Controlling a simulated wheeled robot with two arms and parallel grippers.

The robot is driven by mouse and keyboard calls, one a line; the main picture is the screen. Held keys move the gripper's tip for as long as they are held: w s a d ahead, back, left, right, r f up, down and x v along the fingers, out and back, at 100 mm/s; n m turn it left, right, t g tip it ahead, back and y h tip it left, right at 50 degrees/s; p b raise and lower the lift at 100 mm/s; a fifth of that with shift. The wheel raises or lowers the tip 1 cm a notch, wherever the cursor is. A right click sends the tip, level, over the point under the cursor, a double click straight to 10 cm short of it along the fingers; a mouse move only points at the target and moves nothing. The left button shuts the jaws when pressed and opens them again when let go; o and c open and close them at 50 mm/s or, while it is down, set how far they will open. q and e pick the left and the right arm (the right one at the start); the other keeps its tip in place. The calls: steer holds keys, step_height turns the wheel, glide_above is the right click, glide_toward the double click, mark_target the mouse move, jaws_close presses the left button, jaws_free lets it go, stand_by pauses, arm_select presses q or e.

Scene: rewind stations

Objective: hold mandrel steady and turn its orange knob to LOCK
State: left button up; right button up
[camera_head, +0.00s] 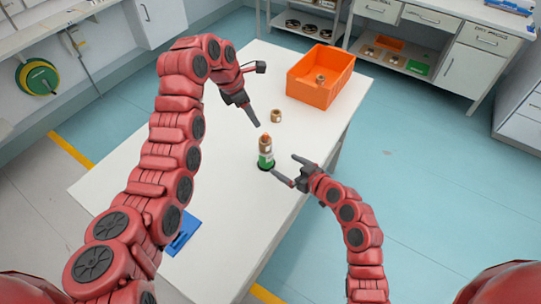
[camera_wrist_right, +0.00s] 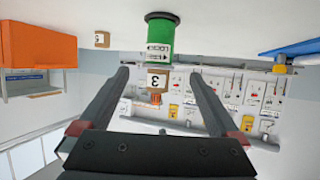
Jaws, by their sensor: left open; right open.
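The mandrel (camera_head: 265,160) stands upright on the white table, with a green body, a dark base and a brown core (camera_head: 265,144) on it. Its orange knob (camera_head: 266,136) is on top. The right wrist view shows it upside down: green body (camera_wrist_right: 160,35), core marked 3 (camera_wrist_right: 158,80), orange knob (camera_wrist_right: 156,98). My right gripper (camera_head: 284,165) is open, just right of the mandrel; in its wrist view the mandrel lies between the fingers (camera_wrist_right: 159,74), apparently untouched. My left gripper (camera_head: 257,123) points down above and slightly left of the knob, apart from it. The knob's setting is unreadable.
A loose brown core (camera_head: 276,116) stands behind the mandrel, marked 5 in the wrist view (camera_wrist_right: 102,39). An orange bin (camera_head: 308,90) holding a core stands at the table's far right. A blue object (camera_head: 184,233) lies near the front. Table around the mandrel is mostly clear.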

steer(key=x, duration=1.4)
steer(key=shift+w+a+f, duration=0.1)
steer(key=shift+w+f, duration=0.05)
steer(key=shift+f, duration=0.05)
